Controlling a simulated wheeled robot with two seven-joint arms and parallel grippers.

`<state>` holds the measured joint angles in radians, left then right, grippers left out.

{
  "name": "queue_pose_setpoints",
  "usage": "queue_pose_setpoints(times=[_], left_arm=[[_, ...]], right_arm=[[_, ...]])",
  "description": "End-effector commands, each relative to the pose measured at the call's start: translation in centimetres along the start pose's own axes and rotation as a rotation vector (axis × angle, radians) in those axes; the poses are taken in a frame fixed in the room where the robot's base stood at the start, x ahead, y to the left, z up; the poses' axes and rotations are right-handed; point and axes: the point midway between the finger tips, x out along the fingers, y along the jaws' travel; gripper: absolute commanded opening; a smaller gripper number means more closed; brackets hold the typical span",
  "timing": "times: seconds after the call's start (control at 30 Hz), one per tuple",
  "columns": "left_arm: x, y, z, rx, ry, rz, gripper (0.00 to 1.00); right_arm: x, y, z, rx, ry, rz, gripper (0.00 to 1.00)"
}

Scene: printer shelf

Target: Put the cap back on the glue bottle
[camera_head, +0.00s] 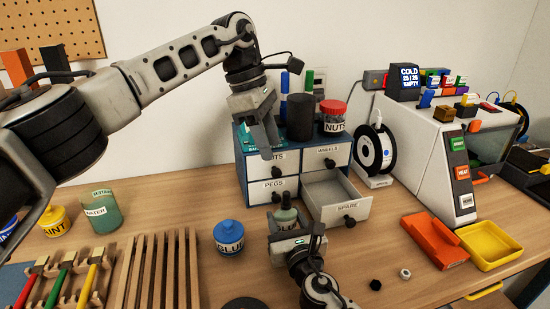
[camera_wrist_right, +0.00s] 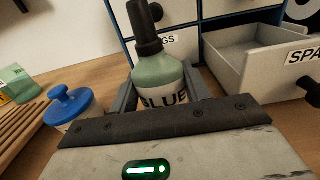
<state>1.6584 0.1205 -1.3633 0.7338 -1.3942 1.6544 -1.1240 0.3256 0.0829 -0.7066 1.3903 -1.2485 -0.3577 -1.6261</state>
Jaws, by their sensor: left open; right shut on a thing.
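A pale green bottle (camera_head: 287,216) stands upright in front of the drawer cabinet. Its partly hidden label seems to end in "LUE" in the right wrist view (camera_wrist_right: 160,82). A dark tapered piece (camera_wrist_right: 143,25) with a wider collar is on its top; I cannot tell whether this is a cap or a nozzle. My right gripper (camera_head: 287,222) is shut on the bottle's body, one finger on each side. My left gripper (camera_head: 266,140) is open, above and behind the bottle, pointing down in front of the cabinet's upper left drawer. I see nothing between its fingers.
The SPARE drawer (camera_head: 338,207) is pulled out, right of the bottle. A blue-lidded jar (camera_head: 229,238) stands close on the left. A slatted wooden rack (camera_head: 160,275) lies farther left. Orange (camera_head: 435,240) and yellow (camera_head: 489,245) trays and two small nuts lie to the right.

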Motion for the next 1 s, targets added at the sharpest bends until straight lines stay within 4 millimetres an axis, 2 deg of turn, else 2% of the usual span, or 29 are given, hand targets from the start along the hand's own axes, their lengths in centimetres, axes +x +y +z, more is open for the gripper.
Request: queue_pose_setpoints(times=[0.1, 0.37, 0.4, 0.47, 0.8, 0.87, 1.0], left_arm=[[-0.6, 0.0, 0.0, 0.001, -0.001, 0.001, 0.41], [-0.7, 0.0, 0.0, 0.002, 0.000, 0.000, 0.41], [-0.7, 0.0, 0.0, 0.001, 0.000, 0.000, 0.41], [-0.7, 0.0, 0.0, 0.001, 0.000, 0.000, 0.41], [-0.7, 0.0, 0.1, 0.001, 0.000, 0.000, 0.41], [-0.8, 0.0, 0.1, 0.001, 0.000, 0.000, 0.41], [-1.3, 0.0, 0.2, 0.001, 0.000, 0.000, 0.41]], right_arm=[[0.0, 0.0, -0.1, 0.000, 0.002, 0.000, 0.06], [0.0, 0.0, -0.1, 0.000, 0.002, 0.000, 0.06], [0.0, 0.0, -0.1, 0.000, 0.002, 0.000, 0.55], [0.0, 0.0, -0.1, 0.000, 0.002, 0.000, 0.72], [-0.3, 0.0, 0.0, 0.000, 0.001, 0.000, 0.72], [-0.8, 0.0, -0.1, -0.001, 0.001, 0.000, 0.72], [-3.1, 0.0, 0.0, -0.001, 0.003, 0.000, 0.72]])
